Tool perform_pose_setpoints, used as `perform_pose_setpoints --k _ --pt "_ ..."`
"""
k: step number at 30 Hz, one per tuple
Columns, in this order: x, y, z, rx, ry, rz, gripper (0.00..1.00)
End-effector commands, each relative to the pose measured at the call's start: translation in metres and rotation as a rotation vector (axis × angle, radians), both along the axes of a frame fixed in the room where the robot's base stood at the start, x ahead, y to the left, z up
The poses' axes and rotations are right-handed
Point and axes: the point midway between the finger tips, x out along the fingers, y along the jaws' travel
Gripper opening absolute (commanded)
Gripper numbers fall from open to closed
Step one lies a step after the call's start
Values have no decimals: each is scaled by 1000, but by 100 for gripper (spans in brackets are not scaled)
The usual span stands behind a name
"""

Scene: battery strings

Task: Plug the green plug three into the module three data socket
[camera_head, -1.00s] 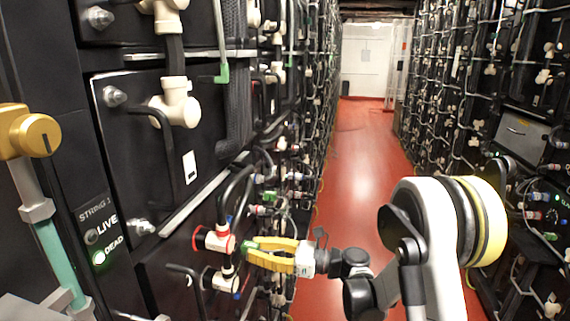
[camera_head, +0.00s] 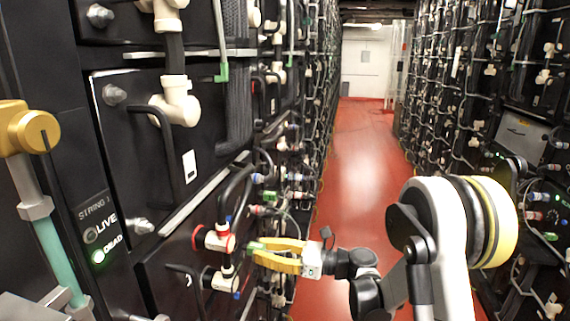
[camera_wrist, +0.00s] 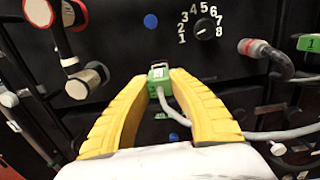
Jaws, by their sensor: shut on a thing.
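My gripper (camera_head: 256,250) has yellow fingers, shut on a small green plug (camera_head: 262,244) at their tips. In the wrist view the green plug (camera_wrist: 158,73) sits between the fingertips, with a grey cable (camera_wrist: 178,112) trailing from it to the lower right. The plug is in front of a black module face (camera_wrist: 125,45). Its front end is hidden, so I cannot tell whether it touches the face or a socket. The module three data socket cannot be made out.
White connectors with red and blue rings (camera_head: 219,240) stand out just left of my gripper. A numbered dial (camera_wrist: 206,28), a red-ringed grey connector (camera_wrist: 262,50) and a green plug marked 1 (camera_wrist: 308,43) are right in the wrist view. The red aisle floor (camera_head: 350,180) is clear.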

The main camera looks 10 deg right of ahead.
Motion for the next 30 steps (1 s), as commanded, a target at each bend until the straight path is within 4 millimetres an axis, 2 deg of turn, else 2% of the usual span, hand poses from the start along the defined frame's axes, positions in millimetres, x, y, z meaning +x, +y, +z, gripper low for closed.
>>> perform_pose_setpoints --k 18,30 --pt "-14 -38 0 0 0 -2 0" --pt "-15 -39 0 0 0 1 0"
